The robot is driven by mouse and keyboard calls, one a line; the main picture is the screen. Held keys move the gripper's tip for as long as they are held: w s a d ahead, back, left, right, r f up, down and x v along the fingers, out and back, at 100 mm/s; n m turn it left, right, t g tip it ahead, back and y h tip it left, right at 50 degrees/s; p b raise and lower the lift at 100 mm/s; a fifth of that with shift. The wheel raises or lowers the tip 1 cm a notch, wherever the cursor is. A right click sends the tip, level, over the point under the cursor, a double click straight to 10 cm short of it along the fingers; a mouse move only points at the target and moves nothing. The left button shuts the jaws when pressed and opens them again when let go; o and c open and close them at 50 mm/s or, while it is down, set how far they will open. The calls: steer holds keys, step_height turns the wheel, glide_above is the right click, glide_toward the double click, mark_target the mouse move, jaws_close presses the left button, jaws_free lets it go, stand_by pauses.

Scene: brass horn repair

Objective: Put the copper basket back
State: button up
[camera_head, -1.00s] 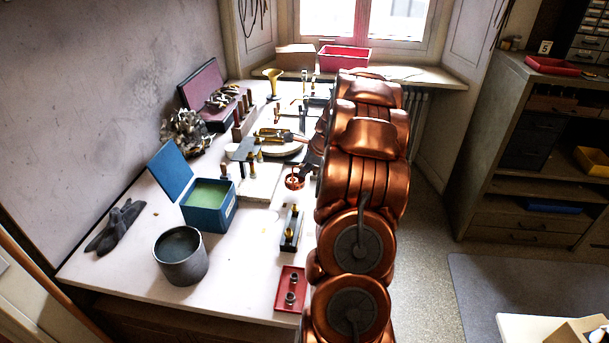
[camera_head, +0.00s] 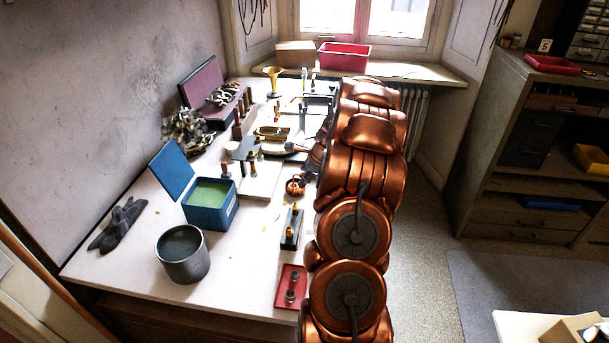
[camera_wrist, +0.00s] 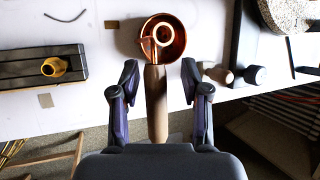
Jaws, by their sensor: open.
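The copper basket (camera_wrist: 176,46) shows from above in the wrist view as a round copper bowl with a ring inside. A wooden handle (camera_wrist: 157,105) extends from it toward my palm. My gripper (camera_wrist: 160,76) is open, with one finger on each side of the handle and gaps between. The bowl lies just beyond the fingertips. In the head view the small copper basket (camera_head: 295,187) is on the white bench, left of my arm. My fingers are hard to make out there, and my arm hides part of the bench.
A black holder with brass pieces (camera_head: 291,229) and a red tray (camera_head: 291,287) stand nearer on the bench. A blue box (camera_head: 211,213) and a grey pot (camera_head: 182,262) are further left.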

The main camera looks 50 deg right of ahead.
steer(key=b+v, duration=0.3)
steer(key=v, duration=0.9)
steer(key=s+a+r+n+g+y, duration=0.15)
steer(key=a+n, duration=0.55)
steer(key=a, duration=0.8)
steer(key=s+a+r+n+g+y, duration=0.1)
steer(key=s+a+r+n+g, duration=0.15)
steer(key=a+n, duration=0.85)
steer(key=s+a+f+n+g+h, duration=0.1)
steer(key=s+a+n+g, duration=0.1)
steer(key=s+a+n, duration=0.3)
steer(key=s+a+f+n+g+h, duration=0.1)
steer(key=s+a+n, duration=0.4)
steer(key=s+a, duration=0.7)
steer(key=s, duration=0.6)
steer(key=shift+s+f+g, duration=0.25)
steer(key=shift+s+g, duration=0.1)
steer(key=shift+g, duration=0.05)
steer(key=shift+a, duration=0.1)
steer(key=shift+c, duration=0.4)
